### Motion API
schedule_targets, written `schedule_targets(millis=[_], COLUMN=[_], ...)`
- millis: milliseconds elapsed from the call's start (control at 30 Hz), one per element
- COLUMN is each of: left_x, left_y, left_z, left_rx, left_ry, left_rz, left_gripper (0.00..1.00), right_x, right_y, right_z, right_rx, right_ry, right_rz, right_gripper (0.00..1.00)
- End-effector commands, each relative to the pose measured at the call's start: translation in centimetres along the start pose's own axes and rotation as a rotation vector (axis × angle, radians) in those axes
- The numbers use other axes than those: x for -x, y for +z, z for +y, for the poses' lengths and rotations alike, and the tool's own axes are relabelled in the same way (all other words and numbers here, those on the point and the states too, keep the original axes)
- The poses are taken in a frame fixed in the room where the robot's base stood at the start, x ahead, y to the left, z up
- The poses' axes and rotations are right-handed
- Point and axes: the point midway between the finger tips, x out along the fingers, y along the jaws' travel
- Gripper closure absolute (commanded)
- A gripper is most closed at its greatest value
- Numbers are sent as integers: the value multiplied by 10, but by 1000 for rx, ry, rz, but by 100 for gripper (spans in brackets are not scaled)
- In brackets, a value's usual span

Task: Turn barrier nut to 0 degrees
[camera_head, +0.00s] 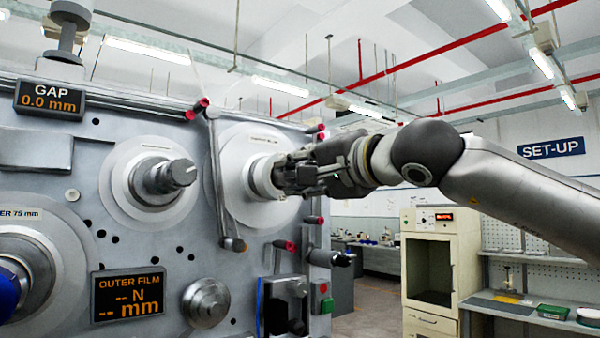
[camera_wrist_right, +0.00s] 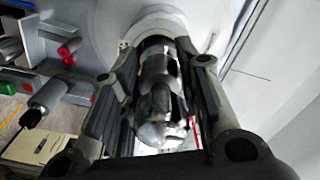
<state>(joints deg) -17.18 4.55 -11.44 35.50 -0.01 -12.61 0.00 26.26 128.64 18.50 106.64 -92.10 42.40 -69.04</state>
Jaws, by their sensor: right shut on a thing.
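The barrier nut (camera_wrist_right: 157,75) is a dark grey metal piece with a rounded, shiny end, on the right-hand spindle. In the wrist view it lies between the two fingers of my right gripper (camera_wrist_right: 152,80), which is shut on it. In the head view my right gripper (camera_head: 282,173) reaches in from the right to the pale hub (camera_head: 260,178) of that spindle. The gripper hides most of the nut there, so its turn angle cannot be read. My left gripper is not in view.
A similar spindle with a grey nut (camera_head: 178,174) stands to the left. Red-tipped rods (camera_head: 218,180) flank the right spindle's disc. A "GAP 0.0 mm" display (camera_head: 50,100) and an "OUTER FILM" display (camera_head: 128,293) are on the panel. A cream cabinet (camera_head: 410,260) stands beyond, at right.

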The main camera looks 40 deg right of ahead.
Motion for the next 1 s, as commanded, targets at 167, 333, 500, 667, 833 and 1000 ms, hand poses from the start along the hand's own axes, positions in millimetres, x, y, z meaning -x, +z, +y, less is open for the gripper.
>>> schedule_targets(millis=[167,333,500,667,833,1000], left_x=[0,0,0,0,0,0], left_y=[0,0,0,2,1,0], left_z=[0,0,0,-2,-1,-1], left_rx=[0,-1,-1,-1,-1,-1], left_ry=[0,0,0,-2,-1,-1], left_rz=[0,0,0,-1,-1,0], left_gripper=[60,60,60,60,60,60], right_x=[0,0,0,4,24,55], right_y=[0,0,0,0,0,0], right_z=[0,0,0,0,-1,-1], right_rx=[1,0,0,-1,-3,-2], right_ry=[1,1,1,-1,-4,-6], right_rz=[0,0,0,0,0,1], right_gripper=[60,47,47,47,47,47])
